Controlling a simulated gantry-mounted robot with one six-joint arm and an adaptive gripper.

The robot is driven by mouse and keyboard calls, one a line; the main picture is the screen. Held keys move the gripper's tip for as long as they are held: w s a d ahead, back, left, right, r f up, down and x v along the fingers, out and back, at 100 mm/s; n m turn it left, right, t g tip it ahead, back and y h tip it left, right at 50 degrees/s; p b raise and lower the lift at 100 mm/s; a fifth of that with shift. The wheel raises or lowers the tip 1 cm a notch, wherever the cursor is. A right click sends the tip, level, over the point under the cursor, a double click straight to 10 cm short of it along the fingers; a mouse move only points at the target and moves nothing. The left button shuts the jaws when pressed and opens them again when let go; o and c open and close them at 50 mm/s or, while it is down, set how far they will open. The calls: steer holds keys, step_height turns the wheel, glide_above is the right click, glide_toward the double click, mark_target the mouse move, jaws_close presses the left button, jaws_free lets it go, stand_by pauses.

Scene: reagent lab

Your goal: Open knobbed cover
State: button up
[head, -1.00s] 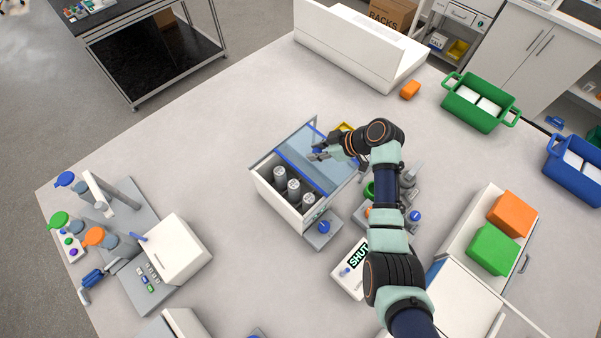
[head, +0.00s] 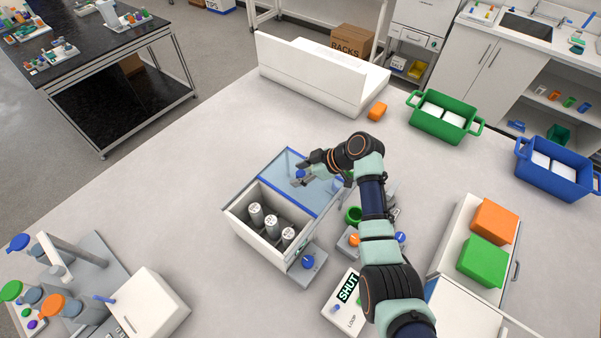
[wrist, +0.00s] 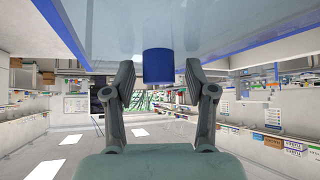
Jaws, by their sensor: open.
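The knobbed cover is a clear bluish pane (head: 318,199) with blue edging, lying over the far part of a white box (head: 257,236). The near part of the box is uncovered, showing several grey capped bottles (head: 271,224) inside. The cover's blue cylindrical knob (wrist: 158,66) stands between my gripper's fingers in the wrist view, with gaps visible on both sides. My gripper (head: 297,179) is open over the cover; it also shows in the wrist view (wrist: 157,90). The fingers partly hide the knob in the head view.
A blue-knobbed device (head: 308,262) stands against the box's near right side. A white block marked SHUT (head: 345,300) and a green cup (head: 353,215) lie to the right, near my arm.

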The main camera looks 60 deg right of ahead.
steer(key=v, duration=1.2)
